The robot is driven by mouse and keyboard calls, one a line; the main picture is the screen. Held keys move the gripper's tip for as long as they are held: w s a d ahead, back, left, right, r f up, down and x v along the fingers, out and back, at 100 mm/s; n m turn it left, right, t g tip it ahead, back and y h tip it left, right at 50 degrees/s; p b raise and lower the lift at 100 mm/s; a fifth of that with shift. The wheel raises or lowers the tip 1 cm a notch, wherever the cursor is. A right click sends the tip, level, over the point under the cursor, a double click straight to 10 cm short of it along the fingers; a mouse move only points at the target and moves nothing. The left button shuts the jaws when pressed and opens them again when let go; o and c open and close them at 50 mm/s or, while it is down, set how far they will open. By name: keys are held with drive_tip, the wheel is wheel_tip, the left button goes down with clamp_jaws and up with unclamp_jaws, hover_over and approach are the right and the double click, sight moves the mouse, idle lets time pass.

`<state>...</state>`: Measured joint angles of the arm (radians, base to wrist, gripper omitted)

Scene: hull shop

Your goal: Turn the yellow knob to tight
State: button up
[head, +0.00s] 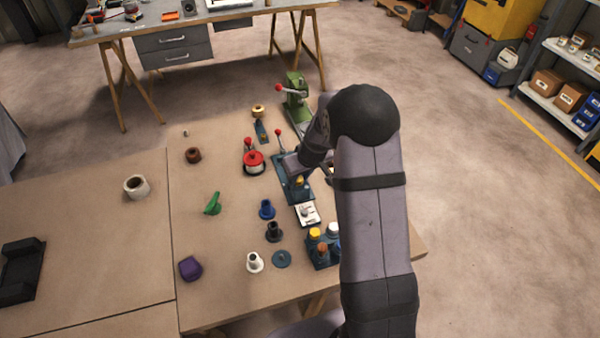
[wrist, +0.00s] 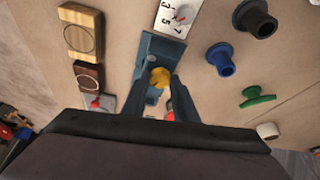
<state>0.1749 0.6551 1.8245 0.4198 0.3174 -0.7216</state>
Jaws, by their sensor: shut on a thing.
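The yellow knob (head: 299,181) sits on a blue-grey base plate (head: 284,160) on the workbench. It also shows in the wrist view (wrist: 160,77), on the plate (wrist: 158,48) between my fingers. My gripper (wrist: 160,82) is shut on the yellow knob, one finger on each side. In the head view my wrist and arm hide part of the plate and its surroundings. I cannot read any tight mark on the knob or the plate.
A white numbered dial plate (head: 307,214) lies just in front of the base. A red-topped fixture (head: 253,162) stands to the left and a green press (head: 296,97) behind. Blue (head: 266,209) and black (head: 274,232) flanged pieces stand front left. The bench's left part is mostly clear.

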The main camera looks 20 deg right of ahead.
drive_tip(key=shift+r+m+h+p, duration=0.25)
drive_tip(key=shift+m+p, duration=0.65)
drive_tip(key=shift+p, duration=1.15)
drive_tip(key=p, duration=0.3)
drive_tip(key=shift+w+r+m, duration=0.15)
drive_tip(key=shift+r+m, duration=0.05)
drive_tip(key=shift+m, duration=0.1)
drive_tip(key=p, duration=0.5)
drive_tip(key=shift+w+a+r+h, duration=0.1)
drive_tip(key=shift+w+r+h, duration=0.05)
drive_tip(key=shift+r+h, duration=0.1)
drive_tip(key=m+p, duration=0.1)
drive_tip(key=p, duration=0.3)
drive_tip(key=shift+f, duration=0.2)
drive_tip(key=shift+f+p, duration=0.35)
drive_tip(key=shift+p, duration=0.85)
drive_tip(key=o, duration=1)
drive_tip(key=shift+s+f, duration=0.1)
drive_tip(key=shift+s, duration=0.1)
drive_tip(key=shift+s, duration=0.1)
